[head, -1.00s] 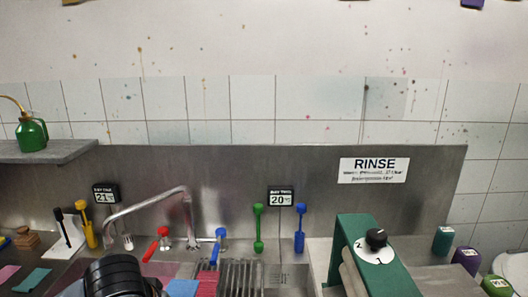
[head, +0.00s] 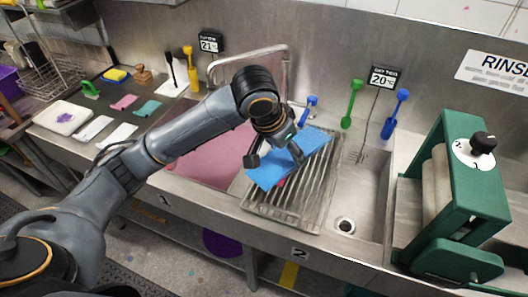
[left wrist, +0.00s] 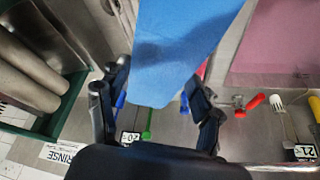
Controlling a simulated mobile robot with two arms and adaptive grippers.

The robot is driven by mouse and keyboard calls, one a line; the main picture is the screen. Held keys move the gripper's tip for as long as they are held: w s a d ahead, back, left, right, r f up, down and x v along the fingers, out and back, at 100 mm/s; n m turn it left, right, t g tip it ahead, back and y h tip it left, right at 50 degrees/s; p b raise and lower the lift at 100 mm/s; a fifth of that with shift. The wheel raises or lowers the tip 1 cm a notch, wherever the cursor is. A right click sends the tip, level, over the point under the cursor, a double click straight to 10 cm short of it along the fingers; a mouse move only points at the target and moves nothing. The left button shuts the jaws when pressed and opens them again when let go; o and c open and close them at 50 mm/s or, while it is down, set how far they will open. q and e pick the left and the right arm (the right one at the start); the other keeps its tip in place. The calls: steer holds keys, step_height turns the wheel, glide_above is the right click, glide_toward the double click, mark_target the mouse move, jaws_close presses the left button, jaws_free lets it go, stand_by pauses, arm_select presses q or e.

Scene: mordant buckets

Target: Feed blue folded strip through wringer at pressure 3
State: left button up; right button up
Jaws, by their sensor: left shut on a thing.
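The blue folded strip (head: 299,166) hangs over the ribbed drain rack at the sink. My left gripper (head: 274,158) is shut on it. In the left wrist view the blue strip (left wrist: 185,40) fills the top middle, between the fingers of my left gripper (left wrist: 150,85). The green wringer (head: 453,190) stands at the right, apart from the strip, with pale rollers (head: 436,185). Its white dial (head: 472,155) has a black knob; I cannot read its setting. The rollers (left wrist: 30,75) also show at left in the left wrist view. My right gripper is not in view.
The ribbed rack (head: 312,205) spans the sink beside a pink basin (head: 205,150). A little red shows under the strip. The faucet (head: 285,62) stands behind. Green (head: 351,103) and blue (head: 396,113) handled tools are at the back. The sink by the drain (head: 345,225) is clear.

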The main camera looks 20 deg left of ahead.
arm_select(q)
steer(key=w+d+m+g+h, duration=0.1)
steer(key=w+d+m+g, duration=0.1)
steer(key=w+d+m, duration=0.2)
steer(key=w+d+m+g+h, duration=0.1)
steer(key=w+d+m, duration=0.3)
steer(key=d+m, duration=0.5)
steer(key=d+g, duration=0.1)
steer(key=d, duration=0.3)
steer(key=shift+d+h, duration=0.15)
steer(key=shift+h, duration=0.25)
steer(key=shift+s+f, duration=0.1)
steer(key=d+f, duration=0.4)
steer(key=d, duration=0.1)
steer(key=shift+d, duration=0.25)
steer(key=shift+d+r, duration=0.1)
steer(key=shift+d, duration=0.15)
